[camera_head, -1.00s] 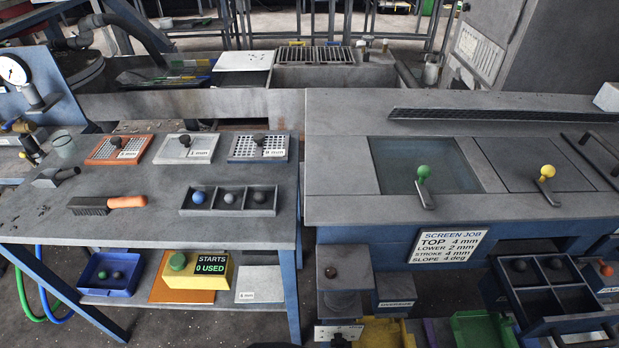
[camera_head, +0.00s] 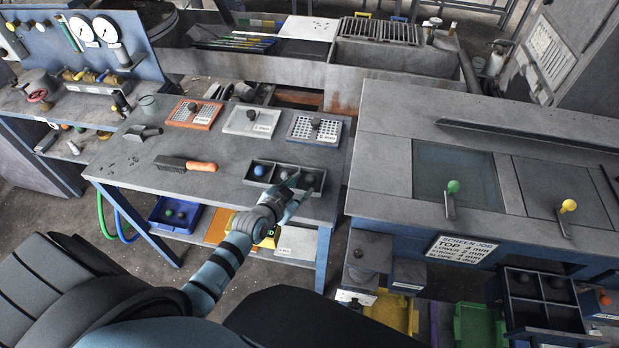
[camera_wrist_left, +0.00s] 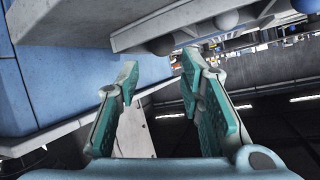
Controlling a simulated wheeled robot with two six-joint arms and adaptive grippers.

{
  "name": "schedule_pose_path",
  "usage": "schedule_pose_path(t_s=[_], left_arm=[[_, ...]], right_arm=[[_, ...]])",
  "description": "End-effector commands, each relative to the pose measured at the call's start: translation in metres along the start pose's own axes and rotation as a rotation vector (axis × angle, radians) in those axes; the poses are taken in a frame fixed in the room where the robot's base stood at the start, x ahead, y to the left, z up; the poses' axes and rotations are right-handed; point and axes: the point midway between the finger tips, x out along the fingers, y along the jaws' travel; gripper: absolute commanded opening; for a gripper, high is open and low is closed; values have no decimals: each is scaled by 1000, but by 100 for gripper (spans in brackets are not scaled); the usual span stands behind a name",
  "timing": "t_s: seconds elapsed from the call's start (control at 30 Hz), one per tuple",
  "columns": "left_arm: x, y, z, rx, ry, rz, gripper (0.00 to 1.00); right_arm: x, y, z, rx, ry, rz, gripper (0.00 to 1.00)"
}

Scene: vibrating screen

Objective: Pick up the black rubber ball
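A dark tray (camera_head: 247,178) with three compartments lies near the right front of the left workbench. It holds a blue ball (camera_head: 259,171), a grey ball (camera_head: 285,174) in the middle and a black ball (camera_head: 308,180) at the right. My left gripper (camera_head: 298,186) is at the tray's right part, its fingers partly covering the middle and right compartments. In the left wrist view its fingers (camera_wrist_left: 160,70) stand apart with nothing between them. A dark ball (camera_wrist_left: 163,46) shows just beyond them; I cannot tell which one. My right gripper is not in view.
A brush with an orange handle (camera_head: 201,167) lies left of the tray. Several sieve plates, one an orange-framed sieve (camera_head: 193,114), stand behind it. A screen deck (camera_head: 380,150) with green and yellow knobs is to the right. A second dark tray (camera_head: 538,314) stands low at right.

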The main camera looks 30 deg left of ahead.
Motion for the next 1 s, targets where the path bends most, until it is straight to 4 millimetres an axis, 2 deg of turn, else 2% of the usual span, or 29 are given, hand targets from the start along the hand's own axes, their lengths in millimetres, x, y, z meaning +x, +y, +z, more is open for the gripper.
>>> schedule_pose_path(t_s=[0.17, 0.3, 0.4, 0.6, 0.7, 0.77, 1.0], left_arm=[[23, 0, 3, 0, -1, 0, 35], [52, -2, 5, 0, -2, 0, 35], [63, -2, 6, 0, -3, 1, 35], [63, -2, 4, 1, -4, 2, 35], [63, -2, 3, 1, -4, 2, 17], [63, -2, 3, 1, -4, 2, 10], [63, -2, 3, 1, -4, 2, 10]], right_arm=[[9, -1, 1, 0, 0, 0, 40], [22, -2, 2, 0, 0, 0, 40], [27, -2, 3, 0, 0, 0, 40], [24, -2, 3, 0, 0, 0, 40], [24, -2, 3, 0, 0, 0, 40], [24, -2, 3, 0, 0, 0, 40], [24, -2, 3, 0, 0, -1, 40]])
